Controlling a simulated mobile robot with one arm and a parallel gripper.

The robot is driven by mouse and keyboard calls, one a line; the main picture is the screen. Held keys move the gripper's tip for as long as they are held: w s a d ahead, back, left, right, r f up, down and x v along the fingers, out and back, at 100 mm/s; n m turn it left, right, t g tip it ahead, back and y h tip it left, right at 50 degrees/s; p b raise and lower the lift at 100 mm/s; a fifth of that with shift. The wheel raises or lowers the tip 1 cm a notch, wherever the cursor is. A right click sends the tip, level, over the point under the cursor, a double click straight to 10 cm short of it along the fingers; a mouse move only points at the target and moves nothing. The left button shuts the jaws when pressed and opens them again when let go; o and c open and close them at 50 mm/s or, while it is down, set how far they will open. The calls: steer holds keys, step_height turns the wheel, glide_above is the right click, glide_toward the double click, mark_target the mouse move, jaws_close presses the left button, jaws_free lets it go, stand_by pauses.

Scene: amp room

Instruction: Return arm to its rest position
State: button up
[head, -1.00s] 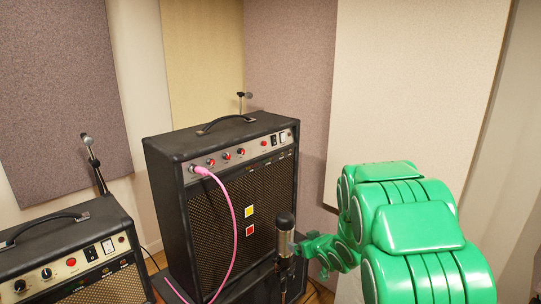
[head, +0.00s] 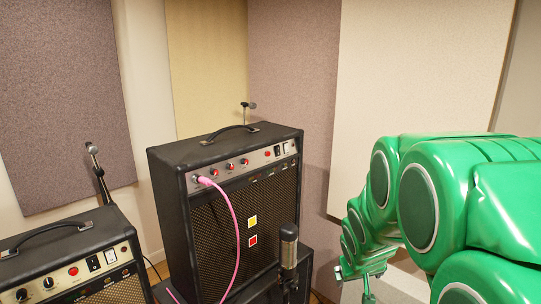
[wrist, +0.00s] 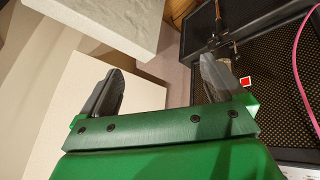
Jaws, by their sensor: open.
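My green arm fills the right side of the head view, folded in several thick segments. My gripper (head: 362,276) is at its low end, to the right of the dark studio microphone (head: 289,248) and apart from it. In the wrist view my gripper (wrist: 158,82) shows two dark fingers spread wide with nothing between them. Beyond the fingers lie a pale block and the floor.
The large black amp (head: 225,205) stands behind the microphone, with a pink cable (head: 236,232) plugged into its panel. A smaller amp (head: 75,262) is at lower left. A cream wall panel (head: 420,75) rises behind my arm.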

steer(key=s+a+r+g, duration=0.2)
steer(key=s, duration=0.9)
steer(key=s+a+r+g+y, duration=0.1)
steer(key=s+a+r+g, duration=0.1)
steer(key=s, duration=0.9)
steer(key=s+a+r+m+g+y, duration=0.1)
steer(key=s+a+r+g, duration=0.1)
steer(key=s, duration=0.8)
steer(key=shift+s+a+g, duration=0.4)
steer(key=shift+a+g, duration=0.2)
steer(key=shift+a, duration=0.05)
steer(key=shift+c, duration=0.3)
